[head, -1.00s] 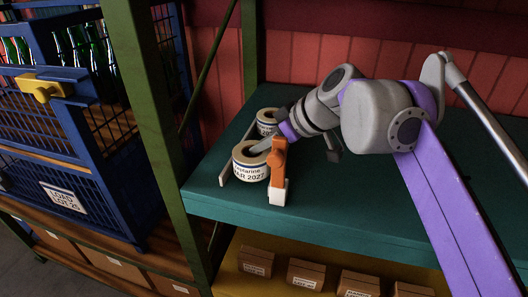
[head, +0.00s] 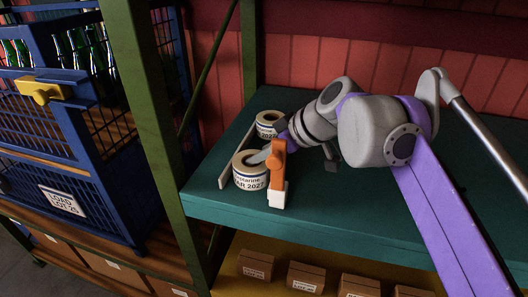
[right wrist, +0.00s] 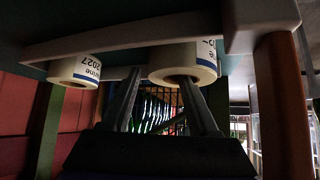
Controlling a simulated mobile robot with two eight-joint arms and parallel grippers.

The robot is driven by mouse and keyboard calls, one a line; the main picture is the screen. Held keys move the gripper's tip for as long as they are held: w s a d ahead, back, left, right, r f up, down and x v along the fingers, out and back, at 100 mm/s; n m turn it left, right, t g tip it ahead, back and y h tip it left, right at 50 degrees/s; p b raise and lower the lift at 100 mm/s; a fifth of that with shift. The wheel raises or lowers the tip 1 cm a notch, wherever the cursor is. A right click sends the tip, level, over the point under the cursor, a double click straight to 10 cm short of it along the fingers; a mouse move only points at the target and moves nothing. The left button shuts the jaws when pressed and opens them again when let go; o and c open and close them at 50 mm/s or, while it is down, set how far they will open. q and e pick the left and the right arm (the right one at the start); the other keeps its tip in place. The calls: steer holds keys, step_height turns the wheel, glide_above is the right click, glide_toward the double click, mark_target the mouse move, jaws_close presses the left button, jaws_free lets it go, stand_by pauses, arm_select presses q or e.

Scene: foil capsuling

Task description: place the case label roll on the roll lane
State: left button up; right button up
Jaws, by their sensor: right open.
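A white label roll (head: 250,180) printed "2027" with a blue edge sits upright at the front of the roll lane, between a grey side rail (head: 238,152) and an orange post (head: 278,160) on a white foot. A second, similar roll (head: 267,122) stands behind it. My right gripper (head: 266,156) is open at the front roll. In the right wrist view, one finger points at the core of the near roll (right wrist: 205,62) and the other is outside its wall; contact is unclear. The other roll (right wrist: 75,70) shows at left. My left gripper is not in view.
A green rack post (head: 150,130) stands at left. Beyond it is a blue wire cage (head: 70,160) with bottles. Small brown boxes (head: 305,275) stand on the yellow shelf below.

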steer(key=p+v, duration=0.1)
steer(key=v, duration=1.1)
steer(key=shift+p, duration=0.3)
stand_by(0.5)
